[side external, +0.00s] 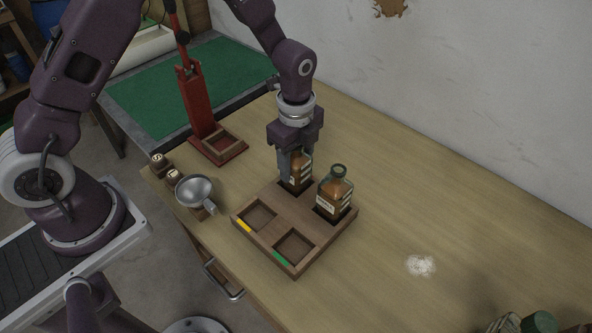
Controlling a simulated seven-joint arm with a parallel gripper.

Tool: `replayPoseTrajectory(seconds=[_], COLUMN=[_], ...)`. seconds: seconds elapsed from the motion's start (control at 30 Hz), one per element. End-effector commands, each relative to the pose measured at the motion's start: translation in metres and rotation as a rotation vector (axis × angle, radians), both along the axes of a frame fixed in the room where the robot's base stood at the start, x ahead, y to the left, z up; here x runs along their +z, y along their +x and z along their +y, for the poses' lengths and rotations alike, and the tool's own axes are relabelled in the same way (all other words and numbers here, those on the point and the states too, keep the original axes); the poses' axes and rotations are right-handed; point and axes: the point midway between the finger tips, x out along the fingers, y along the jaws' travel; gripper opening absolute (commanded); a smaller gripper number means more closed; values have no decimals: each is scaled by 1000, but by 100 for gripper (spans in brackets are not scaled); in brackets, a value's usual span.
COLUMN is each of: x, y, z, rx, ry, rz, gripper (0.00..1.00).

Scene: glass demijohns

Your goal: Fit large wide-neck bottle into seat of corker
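An amber bottle (302,172) with a pale label stands in the far compartment of a wooden four-compartment tray (268,233). My gripper (294,162) points straight down over this bottle, with its fingers beside the bottle's upper part. The neck is hidden, and I cannot tell whether the fingers press on the glass. A second amber bottle (335,195), with a wide open dark-rimmed neck, stands upright in the right compartment. I cannot tell for sure which is the large wide-neck one. The red corker (193,98) stands behind to the left; its square seat (221,143) looks empty.
The tray's two near compartments are empty, with yellow and green marks on the edge. A metal funnel (195,190) and small dark blocks (158,160) sit left of the tray. A white patch (420,265) lies on the table at right. Dark-green items (540,322) stand at the lower right.

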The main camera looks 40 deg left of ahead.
Motion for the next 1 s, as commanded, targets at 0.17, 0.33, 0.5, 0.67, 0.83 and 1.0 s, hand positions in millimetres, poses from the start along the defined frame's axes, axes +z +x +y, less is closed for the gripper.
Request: replayPoseTrajectory(seconds=[0.17, 0.33, 0.5, 0.67, 0.83, 1.0], x=[0, 1, 1, 23, 66, 96], y=[0, 0, 0, 2, 2, 2], z=[0, 0, 0, 0, 0, 2], rx=[0, 1, 1, 1, 1, 12], ry=[0, 0, 0, -1, -2, 0], rz=[0, -1, -1, -7, -8, -4], gripper=[14, 0, 0, 0, 0, 0])
